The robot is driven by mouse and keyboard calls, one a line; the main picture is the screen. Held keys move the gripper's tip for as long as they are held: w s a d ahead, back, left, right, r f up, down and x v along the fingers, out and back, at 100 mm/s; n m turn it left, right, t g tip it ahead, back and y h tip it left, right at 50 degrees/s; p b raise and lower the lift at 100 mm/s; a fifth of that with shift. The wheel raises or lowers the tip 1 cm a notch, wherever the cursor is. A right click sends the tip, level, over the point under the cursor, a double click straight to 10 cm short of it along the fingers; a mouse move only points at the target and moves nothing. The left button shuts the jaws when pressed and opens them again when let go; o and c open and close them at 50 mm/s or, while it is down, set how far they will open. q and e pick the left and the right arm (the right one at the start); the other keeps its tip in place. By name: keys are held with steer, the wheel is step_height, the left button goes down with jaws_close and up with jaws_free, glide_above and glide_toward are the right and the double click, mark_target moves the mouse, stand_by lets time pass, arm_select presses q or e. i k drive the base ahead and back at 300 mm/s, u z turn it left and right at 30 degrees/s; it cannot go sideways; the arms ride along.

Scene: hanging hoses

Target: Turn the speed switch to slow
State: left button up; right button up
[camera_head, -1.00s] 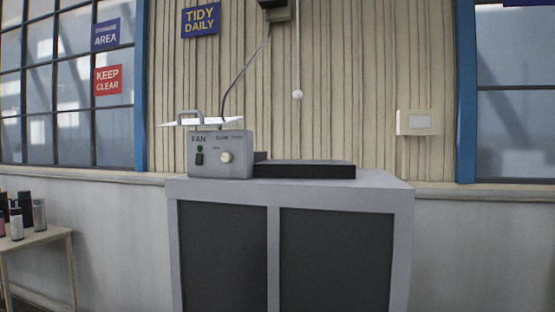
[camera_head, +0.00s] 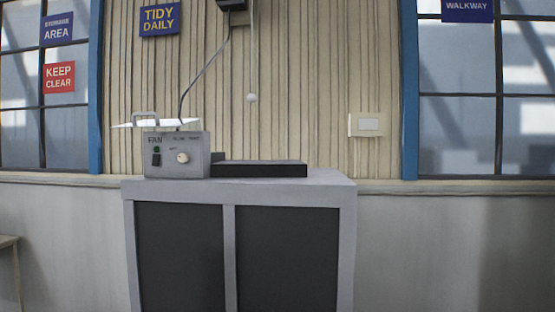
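A grey control box (camera_head: 196,141) marked FAN stands on the left part of the grey cabinet's top. A round pale knob (camera_head: 183,157) sits on its front, with small lettering around it that is too small to read. I cannot tell which setting the knob points to. Left of the knob are a green light and a black rocker switch (camera_head: 156,159). Neither of my grippers is in view.
The grey cabinet (camera_head: 230,192) with dark panels stands ahead. A flat black block (camera_head: 262,169) lies right of the box. A white ball (camera_head: 252,98) hangs on a cord above. A wall plate (camera_head: 368,124) is at right.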

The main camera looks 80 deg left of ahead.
mark_target(183, 158)
steer(key=u, duration=0.05)
steer(key=i, duration=0.4)
steer(key=u, duration=1.75)
